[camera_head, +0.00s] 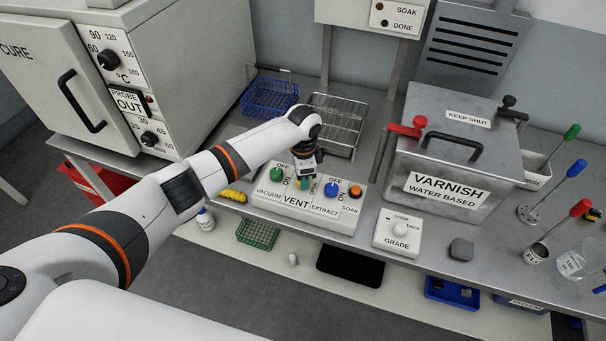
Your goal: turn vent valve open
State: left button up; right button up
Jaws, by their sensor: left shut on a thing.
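The white control panel (290,211) sits on the steel bench, with labels for vacuum, vent, extract and soak. My left gripper (303,183) reaches down onto the panel above the VENT label and is shut on the vent valve knob (303,184). The gripper hides most of this knob, so its setting cannot be read. A green knob (277,174) stands to its left, a blue knob (330,190) to its right, and an orange button (355,191) at the panel's right end. My right gripper is not in view.
A wire rack (338,126) and a blue basket (270,97) stand behind the panel. A varnish tank (450,160) with red and black clamps is to the right. A grade dial box (397,233) sits at front right. The cure oven (60,75) is at left.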

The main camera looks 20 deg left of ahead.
pick_arm(q)
jog(key=shift+m, duration=1.6)
jog(key=shift+w+r, duration=0.1)
jog(key=o, duration=1)
jog(key=shift+c, duration=0.2)
notch_tip(320, 180, up, 12)
jog(key=b, duration=0.2)
jog(key=shift+b, duration=0.3)
